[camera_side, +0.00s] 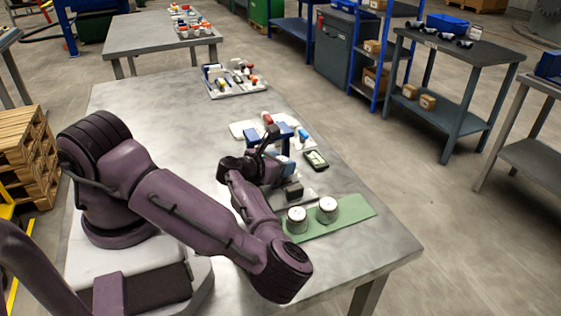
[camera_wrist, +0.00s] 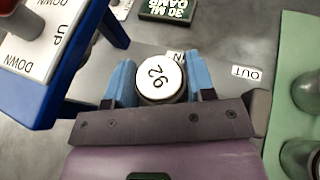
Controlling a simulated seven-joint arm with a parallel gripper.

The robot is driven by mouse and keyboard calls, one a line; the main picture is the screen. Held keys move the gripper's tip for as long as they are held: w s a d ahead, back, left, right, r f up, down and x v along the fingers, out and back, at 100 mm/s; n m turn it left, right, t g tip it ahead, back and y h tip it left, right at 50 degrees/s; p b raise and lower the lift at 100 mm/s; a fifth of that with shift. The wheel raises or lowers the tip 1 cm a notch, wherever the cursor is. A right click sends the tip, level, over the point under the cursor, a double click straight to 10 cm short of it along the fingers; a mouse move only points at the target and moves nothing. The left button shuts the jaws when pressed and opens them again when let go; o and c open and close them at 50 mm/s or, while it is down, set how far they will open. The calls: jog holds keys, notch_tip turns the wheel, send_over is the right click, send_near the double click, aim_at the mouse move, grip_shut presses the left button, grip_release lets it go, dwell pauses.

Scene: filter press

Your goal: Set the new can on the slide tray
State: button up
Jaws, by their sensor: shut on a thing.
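My gripper (camera_wrist: 160,88) is shut on a can with a round white lid (camera_wrist: 160,73), which bears a two-digit number. Its blue fingers press on both sides of the can, which looks upright. A grey strip marked IN and OUT, seemingly the slide tray (camera_wrist: 218,68), lies under and beyond the can. I cannot tell whether the can touches it. In the side view my gripper (camera_side: 284,168) is beside the blue press frame (camera_side: 284,132), and the held can is mostly hidden there.
Two other white-lidded cans (camera_side: 297,214) (camera_side: 327,204) stand on a green mat (camera_side: 350,215) at the near right. The blue press with UP and DOWN markings (camera_wrist: 50,75) stands close left of my fingers. A dark sign reading 30 ML DAMP (camera_wrist: 168,9) lies beyond.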

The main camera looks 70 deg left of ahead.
jog(key=shift+f, duration=0.2)
dwell(0.4)
jog(key=o, duration=1)
jog(key=shift+o, duration=0.2)
jog(key=shift+r, duration=0.1)
jog(key=shift+r, duration=3.7)
